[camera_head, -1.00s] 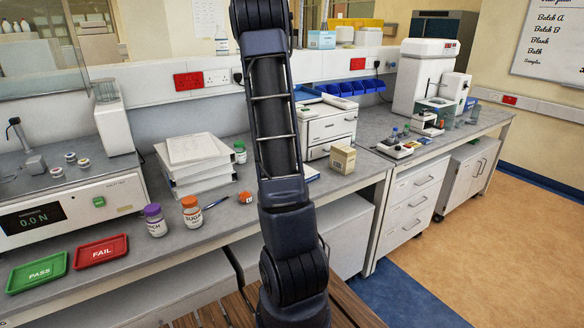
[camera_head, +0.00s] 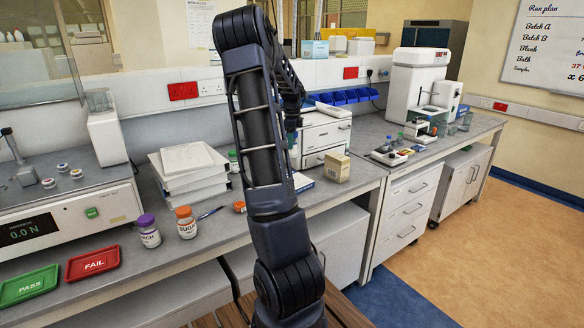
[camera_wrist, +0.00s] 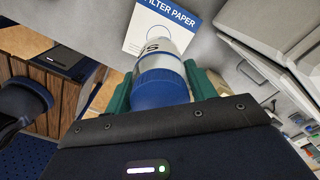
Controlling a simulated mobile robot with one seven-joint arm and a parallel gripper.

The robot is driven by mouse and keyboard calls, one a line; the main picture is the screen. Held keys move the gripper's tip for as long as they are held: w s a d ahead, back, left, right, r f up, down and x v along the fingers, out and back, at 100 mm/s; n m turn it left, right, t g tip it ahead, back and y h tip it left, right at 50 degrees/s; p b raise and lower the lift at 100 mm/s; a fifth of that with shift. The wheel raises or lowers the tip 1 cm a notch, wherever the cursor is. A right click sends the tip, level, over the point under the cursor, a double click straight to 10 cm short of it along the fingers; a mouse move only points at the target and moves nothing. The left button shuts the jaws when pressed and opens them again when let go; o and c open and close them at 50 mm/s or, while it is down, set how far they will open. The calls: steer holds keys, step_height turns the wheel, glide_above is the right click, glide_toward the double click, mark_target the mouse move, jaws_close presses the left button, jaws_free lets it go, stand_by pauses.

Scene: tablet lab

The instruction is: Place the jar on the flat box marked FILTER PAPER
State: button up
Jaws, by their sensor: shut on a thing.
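The jar (camera_wrist: 162,82) has a blue lid and a pale label showing an S. In the wrist view it is between the green fingers of my gripper (camera_wrist: 160,78), which is shut on it. The flat white and blue box marked FILTER PAPER (camera_wrist: 152,30) lies beyond the jar, partly covered by it; I see no clear contact between them. In the head view the box (camera_head: 303,183) lies on the bench beside my arm, mostly hidden by it. My gripper is largely hidden behind my arm there.
A small tan carton (camera_head: 337,167) stands right of the box, before white drawers (camera_head: 325,135). White binders (camera_head: 188,172) are to the left. Purple-lidded (camera_head: 148,231) and orange-lidded (camera_head: 186,222) jars stand near the front edge, with a pen (camera_head: 210,213).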

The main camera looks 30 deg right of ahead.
step_height(320, 180, down, 12)
stand_by(0.6)
steer(key=shift+f, duration=0.1)
steer(key=o, duration=1.1)
steer(key=shift+o, duration=0.2)
